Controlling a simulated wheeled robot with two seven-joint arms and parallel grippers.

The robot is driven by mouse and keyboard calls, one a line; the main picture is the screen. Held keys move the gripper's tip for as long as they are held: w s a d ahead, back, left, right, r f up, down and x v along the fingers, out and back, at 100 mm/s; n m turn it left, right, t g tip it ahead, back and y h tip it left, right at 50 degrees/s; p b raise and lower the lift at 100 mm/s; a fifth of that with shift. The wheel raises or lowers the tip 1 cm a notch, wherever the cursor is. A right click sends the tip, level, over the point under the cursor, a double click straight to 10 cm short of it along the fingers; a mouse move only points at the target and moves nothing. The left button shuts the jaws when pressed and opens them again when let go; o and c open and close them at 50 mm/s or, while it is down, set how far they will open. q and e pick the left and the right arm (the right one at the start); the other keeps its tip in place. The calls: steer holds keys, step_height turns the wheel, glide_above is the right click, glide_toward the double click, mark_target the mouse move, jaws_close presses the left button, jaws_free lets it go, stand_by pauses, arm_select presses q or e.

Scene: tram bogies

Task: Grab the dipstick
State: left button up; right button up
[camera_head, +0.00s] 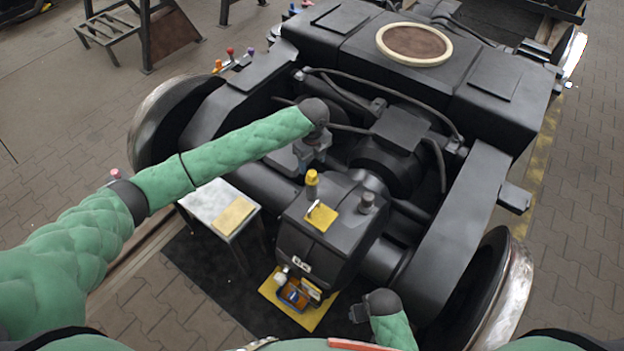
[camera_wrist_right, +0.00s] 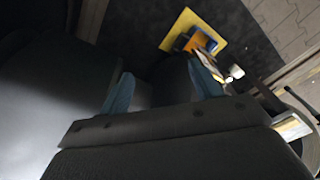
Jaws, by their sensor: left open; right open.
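An upright yellow-capped piece (camera_head: 311,184), which looks like the dipstick's handle, stands on top of the dark gearbox housing (camera_head: 318,258). Beside it lies a yellow plate (camera_head: 322,218) with a small white piece on it. My left gripper (camera_head: 303,160) hangs just behind the yellow cap, apart from it as far as I can tell; its fingers are hard to make out. My right gripper (camera_head: 358,314) is low beside the housing's front right. In the right wrist view its two blue fingers (camera_wrist_right: 162,88) are spread, with nothing between them. The dipstick is not recognisable in that view.
A grey-topped side table (camera_head: 202,204) with a tan pad stands left of the housing. A yellow mat (camera_head: 268,290) with a small box and bottle lies on the floor in front. A dark knob (camera_head: 367,202) sits on the housing. Bogie frame beams and wheels (camera_head: 495,290) flank it.

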mark_target(312, 172)
arm_select(q)
steer(key=f+p, duration=0.2)
steer(key=f, duration=0.3)
steer(key=shift+s, duration=0.2)
steer(key=shift+f, duration=0.4)
steer(key=c, duration=1.2)
arm_select(e)
step_height(312, 172, down, 10)
steer(key=s+d, duration=0.1)
steer(key=s, duration=0.1)
steer(key=shift+s+d, duration=0.3)
steer(key=shift+s, duration=0.05)
arm_select(q)
steer(key=shift+r, duration=0.1)
arm_select(e)
steer(key=shift+f, duration=0.1)
